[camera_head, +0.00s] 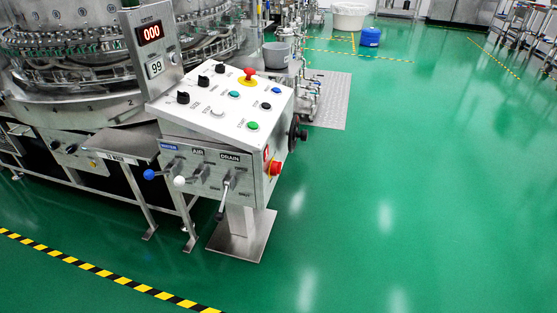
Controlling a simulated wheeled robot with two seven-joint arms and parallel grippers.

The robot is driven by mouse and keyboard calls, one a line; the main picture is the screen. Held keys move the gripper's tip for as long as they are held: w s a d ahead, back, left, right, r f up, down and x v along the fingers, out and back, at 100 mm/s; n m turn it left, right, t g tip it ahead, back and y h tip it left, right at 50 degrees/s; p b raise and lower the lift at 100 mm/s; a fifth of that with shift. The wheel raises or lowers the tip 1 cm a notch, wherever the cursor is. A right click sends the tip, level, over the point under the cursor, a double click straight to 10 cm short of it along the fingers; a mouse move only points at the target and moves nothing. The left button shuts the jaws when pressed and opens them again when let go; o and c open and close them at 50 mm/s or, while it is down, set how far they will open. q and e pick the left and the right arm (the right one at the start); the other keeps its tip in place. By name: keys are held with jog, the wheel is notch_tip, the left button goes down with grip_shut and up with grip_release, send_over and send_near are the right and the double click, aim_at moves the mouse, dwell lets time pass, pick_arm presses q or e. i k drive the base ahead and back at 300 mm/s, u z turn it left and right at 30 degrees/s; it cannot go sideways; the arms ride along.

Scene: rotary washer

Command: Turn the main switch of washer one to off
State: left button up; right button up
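The control box (222,112) of the washer stands on a steel pedestal in the centre. A black handwheel (297,133) is farther back on the same side. The sloped top carries black selector knobs (203,81), a red mushroom button (249,73) on yellow and several push buttons. Neither of my grippers is in view.
Water, air and drain levers (228,182) stick out from the box's front. The pedestal's base plate (241,235) lies on the green floor (400,200), which is clear to the right. Striped tape (100,272) crosses the lower left. The washer carousel (80,60) stands behind.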

aim_at(276, 166)
jog(key=k, duration=0.2)
jog(key=z, duration=0.5)
jog(key=i, duration=0.95)
jog(key=u, duration=1.2)
jog(key=i, duration=0.35)
jog(key=u, duration=0.45)
